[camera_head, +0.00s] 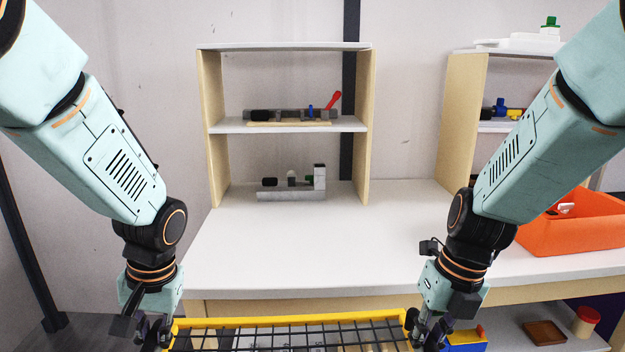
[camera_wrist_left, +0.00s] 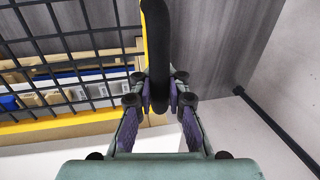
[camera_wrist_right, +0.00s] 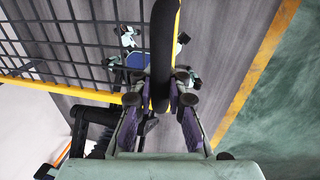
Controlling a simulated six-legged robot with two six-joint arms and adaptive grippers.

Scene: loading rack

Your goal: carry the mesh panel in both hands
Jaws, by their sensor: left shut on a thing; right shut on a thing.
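The mesh panel (camera_head: 290,321) has a yellow frame and a black wire grid. It spans between my two grippers at the bottom of the head view, and its lower part is cut off. My left gripper (camera_head: 155,332) is shut on the panel's left end. In the left wrist view the fingers (camera_wrist_left: 160,100) close around a black grip on the yellow frame (camera_wrist_left: 148,55). My right gripper (camera_head: 428,330) is shut on the right end. The right wrist view shows its fingers (camera_wrist_right: 160,100) around a matching black grip, with the grid (camera_wrist_right: 70,45) beside it.
A white table (camera_head: 300,240) stands just beyond the panel, with a small shelf unit (camera_head: 213,130) holding tools on it. An orange bin (camera_head: 570,235) sits at the table's right. Below are a brown block (camera_head: 545,332) and a red-lidded jar (camera_head: 586,320). The table's middle front is clear.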

